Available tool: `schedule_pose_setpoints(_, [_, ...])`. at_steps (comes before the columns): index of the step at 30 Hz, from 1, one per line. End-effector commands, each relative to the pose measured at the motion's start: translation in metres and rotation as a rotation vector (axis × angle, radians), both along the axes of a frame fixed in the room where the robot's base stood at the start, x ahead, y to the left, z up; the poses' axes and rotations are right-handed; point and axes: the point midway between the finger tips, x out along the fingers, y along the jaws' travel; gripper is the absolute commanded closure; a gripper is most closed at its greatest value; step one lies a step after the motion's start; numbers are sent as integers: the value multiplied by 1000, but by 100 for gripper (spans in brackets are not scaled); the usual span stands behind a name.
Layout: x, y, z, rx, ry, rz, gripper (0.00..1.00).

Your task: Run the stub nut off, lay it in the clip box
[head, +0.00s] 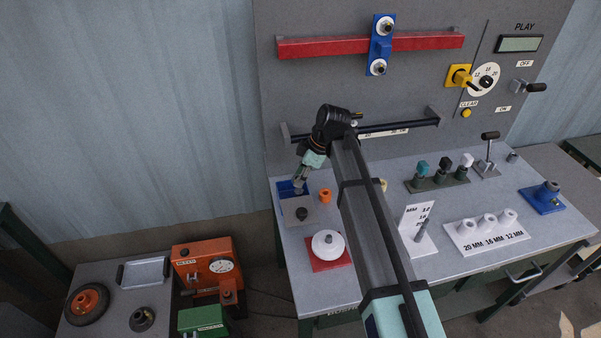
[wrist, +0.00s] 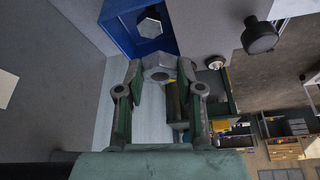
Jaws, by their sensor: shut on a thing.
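My gripper (wrist: 160,72) is shut on a grey hex nut (wrist: 159,66), held at the fingertips in the wrist view. A blue open box (wrist: 119,10), which I take as the clip box, lies just beyond the nut. A pale hexagonal shape (wrist: 150,27) shows inside it; I cannot tell whether it is another nut. In the head view my gripper (head: 299,186) points down at the blue box (head: 283,187) at the bench's left back. A dark round knob or stub (head: 302,213) stands on a grey plate in front of the box, and also shows in the wrist view (wrist: 260,36).
An orange part (head: 325,195) stands right of the box. A white round part (head: 328,244) on a red base is nearer the front. My arm crosses the bench middle. The grey back panel (head: 350,85) rises behind, with a dark rail (head: 400,127).

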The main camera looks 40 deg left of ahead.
Motion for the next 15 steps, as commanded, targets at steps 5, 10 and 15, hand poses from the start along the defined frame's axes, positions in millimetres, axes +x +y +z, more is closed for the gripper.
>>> schedule_pose_setpoints(5, [0, 0, 0, 0, 0, 1, 100])
schedule_pose_setpoints(10, [0, 0, 0, 0, 0, 1, 34])
schedule_pose_setpoints(15, [0, 0, 0, 0, 0, 1, 34])
